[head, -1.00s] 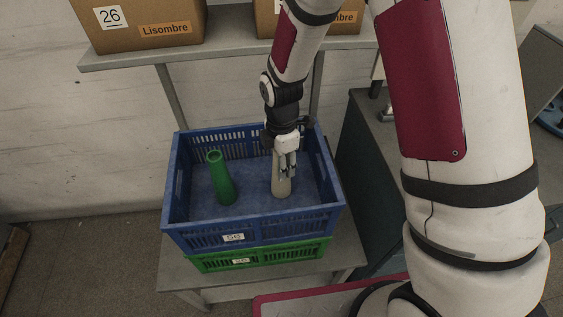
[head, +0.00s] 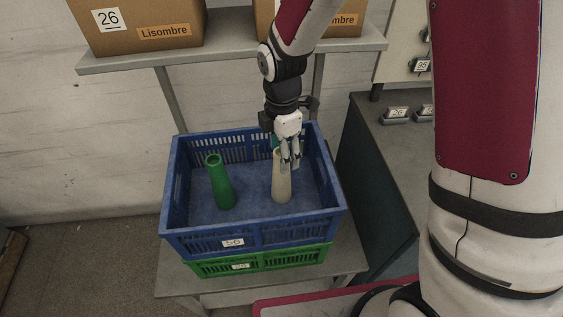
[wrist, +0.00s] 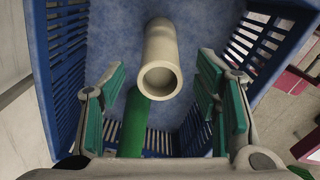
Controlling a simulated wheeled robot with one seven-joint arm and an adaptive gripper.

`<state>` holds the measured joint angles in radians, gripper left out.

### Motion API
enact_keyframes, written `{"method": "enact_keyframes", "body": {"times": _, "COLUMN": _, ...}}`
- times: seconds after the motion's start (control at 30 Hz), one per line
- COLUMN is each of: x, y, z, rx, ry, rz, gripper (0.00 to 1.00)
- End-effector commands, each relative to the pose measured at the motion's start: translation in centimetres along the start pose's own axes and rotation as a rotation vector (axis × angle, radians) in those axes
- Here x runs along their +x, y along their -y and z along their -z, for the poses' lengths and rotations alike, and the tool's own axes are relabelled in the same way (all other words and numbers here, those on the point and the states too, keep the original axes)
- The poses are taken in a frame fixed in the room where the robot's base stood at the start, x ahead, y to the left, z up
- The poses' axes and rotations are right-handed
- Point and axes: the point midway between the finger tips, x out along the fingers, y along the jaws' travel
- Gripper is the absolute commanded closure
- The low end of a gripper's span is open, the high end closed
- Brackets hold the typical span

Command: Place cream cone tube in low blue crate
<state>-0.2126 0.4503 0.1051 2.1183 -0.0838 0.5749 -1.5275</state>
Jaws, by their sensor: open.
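The cream cone tube (head: 282,182) stands upright inside the blue crate (head: 262,237), in its right part. In the wrist view the tube (wrist: 162,60) shows its open top end between and beyond the fingers. My gripper (head: 290,160) is just above and beside the tube's top, with its fingers apart and nothing held. In the wrist view the gripper (wrist: 165,100) has its green pads well clear of the tube on both sides. The blue crate's slotted walls (wrist: 70,60) surround the view.
A green cone tube (head: 220,182) stands in the crate's left part. The blue crate sits on a green crate (head: 265,261) on a grey stand (head: 345,255). A shelf (head: 235,50) with cardboard boxes (head: 140,22) is behind. A grey cabinet (head: 390,150) is at the right.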

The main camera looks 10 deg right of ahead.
Motion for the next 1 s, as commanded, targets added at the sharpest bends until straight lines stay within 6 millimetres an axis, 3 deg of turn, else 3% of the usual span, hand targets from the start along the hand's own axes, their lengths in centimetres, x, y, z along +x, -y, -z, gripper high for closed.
{"method": "enact_keyframes", "body": {"times": 0.23, "x": -4.3, "y": -0.1, "z": 0.0, "rx": 0.0, "ry": 0.0, "rz": -0.004, "gripper": 0.43}}
{"method": "enact_keyframes", "body": {"times": 0.67, "x": -6.6, "y": 0.3, "z": -0.3, "rx": 0.038, "ry": 0.005, "rz": -0.012, "gripper": 0.43}}
{"method": "enact_keyframes", "body": {"times": 0.83, "x": -10.9, "y": 2.4, "z": -2.1, "rx": 0.28, "ry": 0.019, "rz": -0.079, "gripper": 0.43}}
{"method": "enact_keyframes", "body": {"times": 1.0, "x": -16.2, "y": 6.4, "z": -4.0, "rx": 0.657, "ry": 0.008, "rz": -0.179, "gripper": 0.43}}
